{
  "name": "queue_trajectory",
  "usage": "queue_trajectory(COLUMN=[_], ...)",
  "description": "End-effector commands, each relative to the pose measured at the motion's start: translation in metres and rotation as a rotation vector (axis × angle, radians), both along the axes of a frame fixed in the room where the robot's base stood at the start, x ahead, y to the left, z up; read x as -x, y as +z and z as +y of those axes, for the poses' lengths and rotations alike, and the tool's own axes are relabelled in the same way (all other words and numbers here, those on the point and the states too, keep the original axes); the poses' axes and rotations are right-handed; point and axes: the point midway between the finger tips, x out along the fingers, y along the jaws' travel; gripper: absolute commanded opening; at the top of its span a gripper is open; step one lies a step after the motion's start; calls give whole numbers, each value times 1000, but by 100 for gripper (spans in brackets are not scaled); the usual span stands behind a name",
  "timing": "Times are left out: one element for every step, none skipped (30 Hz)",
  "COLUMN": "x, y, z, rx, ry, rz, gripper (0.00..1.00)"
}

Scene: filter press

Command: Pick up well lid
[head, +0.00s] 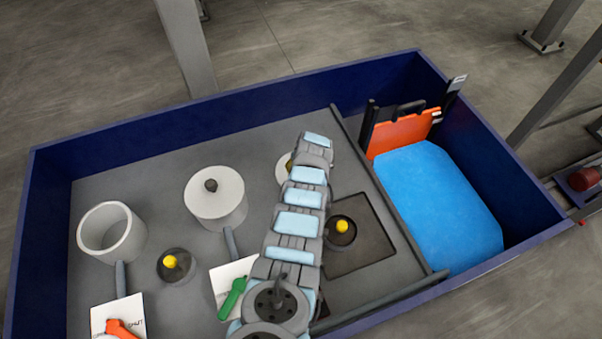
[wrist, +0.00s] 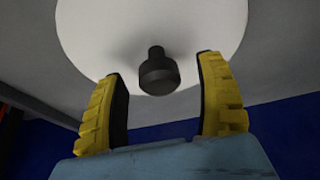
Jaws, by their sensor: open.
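A round white lid (wrist: 150,35) with a dark knob (wrist: 158,72) fills the upper part of the wrist view. My gripper (wrist: 160,77) is open, with its two yellow fingers on either side of the knob and a gap to it on each side. I cannot tell whether the fingertips touch the lid. In the head view my arm hides most of a white round piece (head: 282,171), which appears to be this lid. Another white lid (head: 230,200) with a dark knob sits on a cylindrical well (head: 228,222) to the left.
An open white well (head: 112,234) stands at the left. Yellow-topped knobs (head: 171,262) (head: 342,227) and green (head: 232,298) and orange (head: 122,329) handles stand on the grey deck. Dark blue walls (head: 230,94) enclose everything.

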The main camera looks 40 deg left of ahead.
Motion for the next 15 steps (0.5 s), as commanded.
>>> queue_trajectory(x=[0,0,0,0,0,0,0,0,0,0,0,0,0,0,0], y=[-3,-3,-3,-3,-3,-3,-3,-2,-2,-2,-2,-2,-2,-2,-2], z=[0,0,0,0,0,0,0,0,0,0,0,0,0,0,0], rx=[1,1,1,1,1,1,1,1,1,1,1,1,1,1,1], ry=[0,0,-1,-1,-1,-1,-1,-1,-1,-1,-1,-1,-1,-1,-1], rz=[0,0,1,1,1,1,1,1,1,1,1,1,1,1,1], gripper=[71,71,71,71,71,71,71,71,71,71,65,54,45,36,25])
